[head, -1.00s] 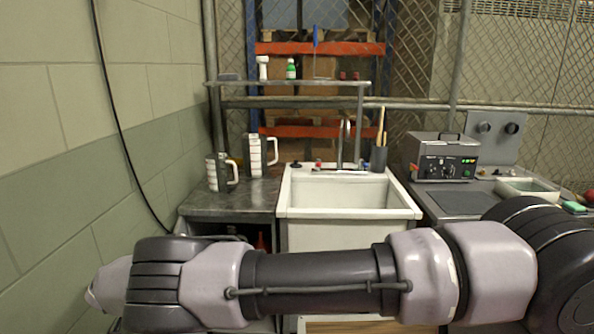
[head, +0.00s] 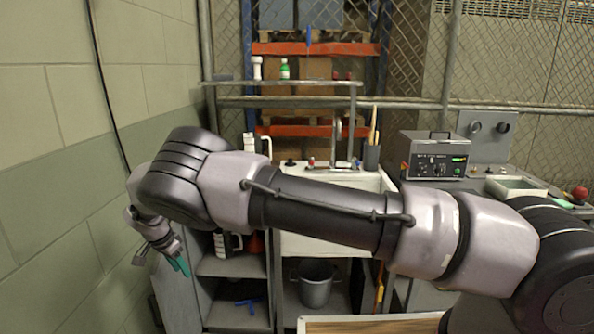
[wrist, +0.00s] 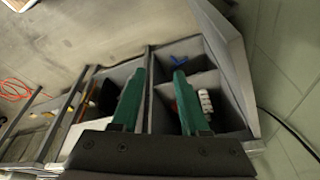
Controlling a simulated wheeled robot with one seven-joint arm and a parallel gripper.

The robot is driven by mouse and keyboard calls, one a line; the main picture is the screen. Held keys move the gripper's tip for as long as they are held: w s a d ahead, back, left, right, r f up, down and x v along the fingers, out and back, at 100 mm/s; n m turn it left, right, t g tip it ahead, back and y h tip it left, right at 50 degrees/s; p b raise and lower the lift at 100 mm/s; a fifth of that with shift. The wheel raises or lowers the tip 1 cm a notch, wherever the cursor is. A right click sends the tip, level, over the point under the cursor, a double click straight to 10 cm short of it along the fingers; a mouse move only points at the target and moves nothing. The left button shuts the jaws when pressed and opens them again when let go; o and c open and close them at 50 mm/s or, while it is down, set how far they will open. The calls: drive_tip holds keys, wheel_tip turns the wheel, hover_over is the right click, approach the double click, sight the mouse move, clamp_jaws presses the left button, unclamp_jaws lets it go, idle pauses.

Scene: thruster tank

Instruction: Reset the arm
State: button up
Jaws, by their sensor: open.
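My arm crosses the front of the head view, bent at the elbow. My gripper (head: 178,264) hangs at the lower left beside the green wall, with teal fingers pointing down and right. The wrist view shows its two green fingers (wrist: 158,78) spread apart with nothing between them. They point toward the grey open-front cabinet (wrist: 225,75), whose compartments hold a blue item (wrist: 178,86) and a white ribbed item (wrist: 206,100). The gripper appears apart from the cabinet.
The wall (head: 50,200) is close on the left. A bucket (head: 313,284) stands below the sink (head: 325,245).

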drive_tip(key=w+d+r+m+g+y, duration=0.1)
drive_tip(key=w+d+r, duration=0.4)
drive_tip(key=d+r, duration=0.4)
drive_tip(key=w+d+r+y, duration=0.1)
drive_tip(key=w+d+r, duration=0.3)
drive_tip(key=d+r, duration=0.45)
drive_tip(key=w+d+r+m+g+y, duration=0.1)
drive_tip(key=w+d+r, duration=0.5)
drive_tip(key=r, duration=0.5)
drive_tip(key=s+d+r+t+y, duration=0.1)
drive_tip(key=s+d+r, duration=0.1)
drive_tip(key=d+r, duration=0.5)
drive_tip(key=s+d+r+y, duration=0.1)
drive_tip(key=s+d+r, duration=0.2)
drive_tip(key=d+r, duration=0.45)
drive_tip(key=s+d+r+n+t, duration=0.15)
drive_tip(key=s+d+r, duration=0.25)
drive_tip(key=s+d, duration=0.5)
drive_tip(key=s+d+n+t+h, duration=0.1)
drive_tip(key=s+d+n+t, duration=0.1)
drive_tip(key=s+d, duration=1)
drive_tip(key=s+t, duration=0.1)
drive_tip(key=s, duration=0.3)
drive_tip(key=shift+d+r+h, duration=0.15)
drive_tip(key=shift+r+h, duration=0.2)
drive_tip(key=shift+h, duration=0.05)
